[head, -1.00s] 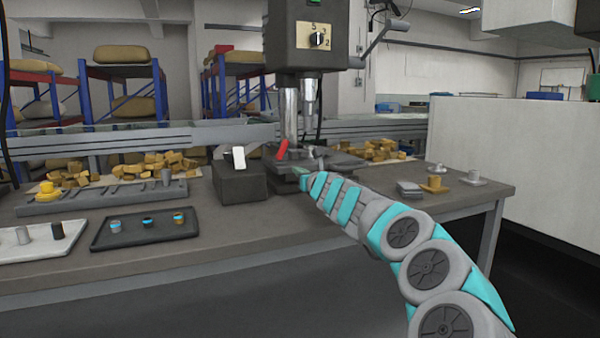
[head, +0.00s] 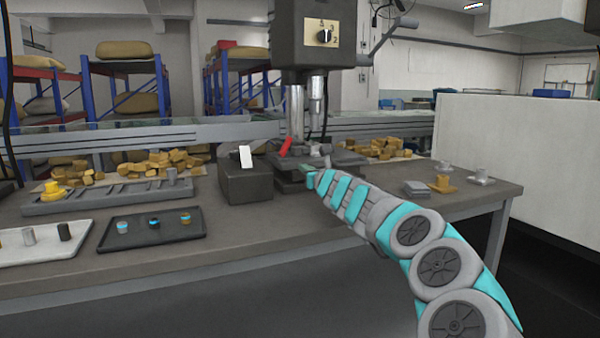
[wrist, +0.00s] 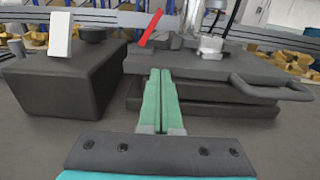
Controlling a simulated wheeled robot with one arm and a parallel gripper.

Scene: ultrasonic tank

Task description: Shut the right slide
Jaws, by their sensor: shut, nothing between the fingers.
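My gripper (head: 312,178) is in front of the drill press base in the head view. In the wrist view its green fingers (wrist: 160,80) are together and empty, pointing at the front of a dark stacked base (wrist: 215,93). That base has sliding-looking plates and a bar handle (wrist: 272,88) at its right side. It also shows in the head view (head: 292,187), partly hidden by my arm. I cannot tell for sure which part is the right slide, how far open it is, or whether my fingertips touch the base.
A dark box (head: 245,186) with a white lever stands left of the base. A red lever (head: 286,146) rises behind my gripper. Trays (head: 150,229) with small parts lie left on the bench. Small metal parts (head: 440,184) stand to the right. The front middle bench is clear.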

